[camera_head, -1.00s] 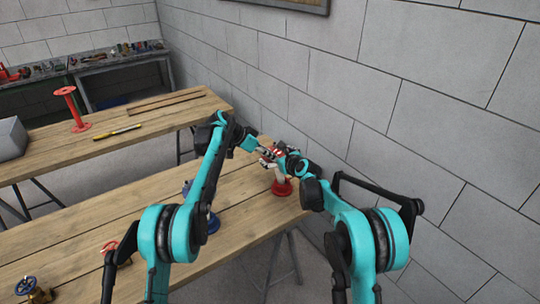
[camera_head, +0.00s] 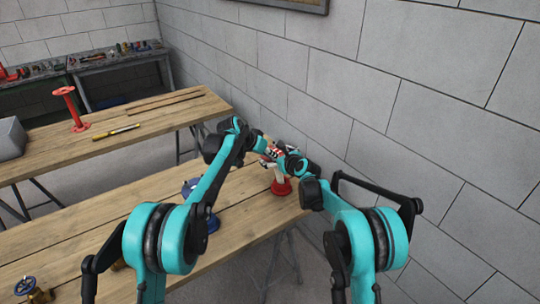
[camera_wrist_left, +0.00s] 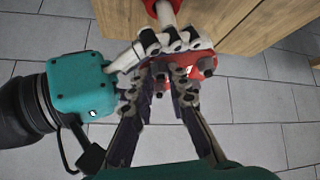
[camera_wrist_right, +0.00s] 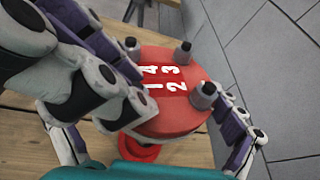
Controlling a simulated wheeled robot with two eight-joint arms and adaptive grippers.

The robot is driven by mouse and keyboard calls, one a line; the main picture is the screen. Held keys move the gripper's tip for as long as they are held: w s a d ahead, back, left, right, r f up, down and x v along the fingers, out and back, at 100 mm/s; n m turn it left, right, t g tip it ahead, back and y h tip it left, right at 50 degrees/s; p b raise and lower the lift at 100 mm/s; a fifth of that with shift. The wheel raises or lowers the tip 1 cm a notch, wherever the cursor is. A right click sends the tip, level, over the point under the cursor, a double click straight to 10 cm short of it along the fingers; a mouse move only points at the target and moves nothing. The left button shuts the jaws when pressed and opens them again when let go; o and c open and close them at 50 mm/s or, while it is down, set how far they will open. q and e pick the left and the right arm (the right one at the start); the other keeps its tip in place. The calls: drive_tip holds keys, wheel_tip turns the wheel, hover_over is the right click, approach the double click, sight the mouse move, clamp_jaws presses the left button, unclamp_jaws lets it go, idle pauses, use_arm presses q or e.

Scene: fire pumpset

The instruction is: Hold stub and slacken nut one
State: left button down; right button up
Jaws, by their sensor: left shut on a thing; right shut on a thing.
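The stub has a white pipe, a red foot flange (camera_head: 281,187) on the table and a red top flange (camera_wrist_right: 172,90) marked 1, 4, 2, 3. In the right wrist view, grey nuts show by 4, 3 and 2 (camera_wrist_right: 205,95); nut one is hidden behind fingers beside the 1. My right gripper (camera_head: 284,154) is shut around the upper stub. My left gripper (camera_wrist_left: 158,80) is shut at the edge of the top flange, on what appears to be nut one; its fingertips hide the contact. The stub stands upright.
A blue flanged part (camera_head: 212,224) stands left of the stub, partly behind my left arm. A brass valve (camera_head: 30,290) is at lower left. The grey block wall (camera_head: 370,110) rises close beyond the table. The back table (camera_head: 60,150) holds a red spool (camera_head: 72,108).

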use_arm(q)
drive_tip(key=shift+s+d+n+t+y, duration=0.15)
drive_tip(key=shift+n+t+y, duration=0.1)
drive_tip(key=shift+n+y, duration=0.5)
drive_tip(key=shift+d+n+t+y, duration=0.1)
drive_tip(key=shift+n+t+y, duration=0.2)
drive_tip(key=shift+n, duration=0.75)
drive_tip(key=c, duration=1.7)
unclamp_jaws()
drive_tip(key=shift+c, duration=0.2)
drive_tip(key=v, duration=1.2)
drive_tip(key=shift+d+r, duration=0.1)
drive_tip(key=shift+r, duration=0.05)
